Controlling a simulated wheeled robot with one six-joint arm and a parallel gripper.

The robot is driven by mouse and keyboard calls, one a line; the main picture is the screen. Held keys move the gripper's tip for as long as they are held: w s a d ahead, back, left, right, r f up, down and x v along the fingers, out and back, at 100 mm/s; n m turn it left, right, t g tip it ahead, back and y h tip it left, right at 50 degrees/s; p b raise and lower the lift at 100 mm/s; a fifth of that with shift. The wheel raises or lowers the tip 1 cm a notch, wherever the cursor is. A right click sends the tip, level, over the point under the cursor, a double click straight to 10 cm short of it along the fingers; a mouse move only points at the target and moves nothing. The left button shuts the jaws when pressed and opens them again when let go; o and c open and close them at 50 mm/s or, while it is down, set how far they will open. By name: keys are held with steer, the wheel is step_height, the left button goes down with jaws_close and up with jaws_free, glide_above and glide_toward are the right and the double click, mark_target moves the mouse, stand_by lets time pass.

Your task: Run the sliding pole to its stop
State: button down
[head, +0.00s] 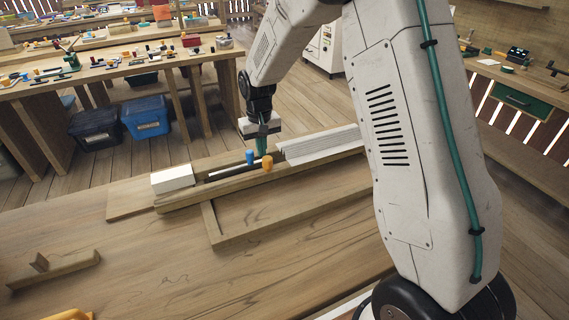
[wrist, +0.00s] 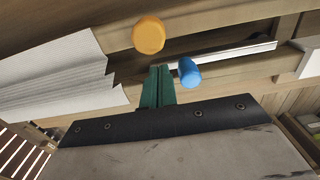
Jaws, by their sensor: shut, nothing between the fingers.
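A long wooden rail fixture (head: 220,187) lies on the workbench. A blue knob (head: 250,157) and an orange knob (head: 267,162) stand on the fixture; both also show in the wrist view, blue (wrist: 190,72) and orange (wrist: 148,35). I cannot tell which knob belongs to the pole. My gripper (head: 261,156) is shut and empty, its green fingertips (wrist: 159,69) between and close to the knobs. Contact is unclear.
A white block (head: 173,179) sits at the fixture's left end. A white pleated piece (head: 320,144) covers its right part, close to my gripper. A wooden frame (head: 213,225) lies in front. A wooden piece (head: 55,268) lies front left; bare bench lies between.

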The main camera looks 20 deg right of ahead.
steer(key=shift+s, duration=0.15)
steer(key=shift+s, duration=0.85)
